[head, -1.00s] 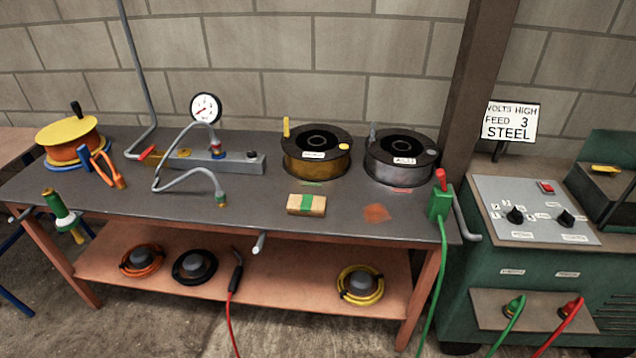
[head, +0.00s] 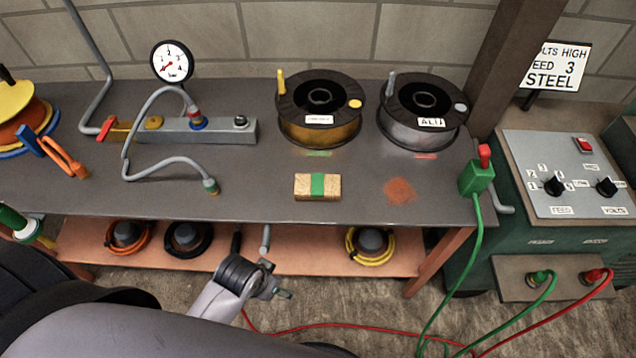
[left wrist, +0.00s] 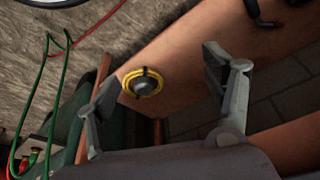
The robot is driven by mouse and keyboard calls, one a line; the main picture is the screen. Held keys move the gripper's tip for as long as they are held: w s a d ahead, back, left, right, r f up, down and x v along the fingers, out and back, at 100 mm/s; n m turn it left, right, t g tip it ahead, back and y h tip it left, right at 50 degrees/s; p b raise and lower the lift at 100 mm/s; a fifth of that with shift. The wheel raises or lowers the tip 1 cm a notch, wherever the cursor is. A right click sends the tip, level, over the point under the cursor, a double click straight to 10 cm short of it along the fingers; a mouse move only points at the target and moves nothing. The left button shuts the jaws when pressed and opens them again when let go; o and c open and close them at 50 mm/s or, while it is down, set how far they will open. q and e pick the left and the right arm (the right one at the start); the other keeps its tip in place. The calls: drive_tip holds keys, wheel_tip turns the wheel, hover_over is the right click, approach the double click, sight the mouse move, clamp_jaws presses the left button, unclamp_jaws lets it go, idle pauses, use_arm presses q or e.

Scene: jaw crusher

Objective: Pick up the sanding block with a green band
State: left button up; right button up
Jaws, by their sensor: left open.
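The sanding block (head: 318,187) is a tan block with a green band around its middle. It lies flat near the front of the grey bench top (head: 255,205), left of a reddish-brown patch. My left gripper (head: 278,281) is low in front of the bench, below and left of the block in the head view. In the left wrist view, its two fingers (left wrist: 162,65) are spread wide with nothing between them, and the block is not seen there. My right gripper is in neither view.
Two wire spools, one gold (head: 320,110) and one grey (head: 423,112), stand behind the block. A bent pipe with a gauge (head: 172,62) is to the left. A yellow coil (head: 370,245) lies on the lower shelf.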

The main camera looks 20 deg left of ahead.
use_arm(q)
wheel_tip(320, 180, up, 12)
drive_tip(key=w+d+r+m+h, duration=0.2)
drive_tip(key=w+d+r+m, duration=0.15)
drive_tip(key=w, duration=0.25)
drive_tip(key=w+d+r+m+h, duration=0.1)
drive_tip(key=w+d+r+m, duration=0.1)
drive_tip(key=w+d+m, duration=0.3)
drive_tip(key=w+a+r+m+g, duration=0.1)
drive_tip(key=w+a+r+m, duration=0.1)
drive_tip(key=w+a+r, duration=0.3)
drive_tip(key=w+a+r+m+g, duration=0.1)
drive_tip(key=w+a+r+m, duration=0.1)
drive_tip(key=w+a+r, duration=0.45)
drive_tip(key=p, duration=0.2)
hover_over(317, 184)
drive_tip(key=a, duration=0.2)
drive_tip(key=shift+y, duration=0.3)
drive_tip(key=f, duration=1)
drive_tip(key=shift+s+d, duration=0.25)
drive_tip(key=shift+s, duration=0.15)
drive_tip(key=shift+p+x, duration=0.5)
drive_tip(key=shift+x, duration=2.3)
drive_tip(key=shift+w+a, duration=0.1)
drive_tip(key=shift+w, duration=0.05)
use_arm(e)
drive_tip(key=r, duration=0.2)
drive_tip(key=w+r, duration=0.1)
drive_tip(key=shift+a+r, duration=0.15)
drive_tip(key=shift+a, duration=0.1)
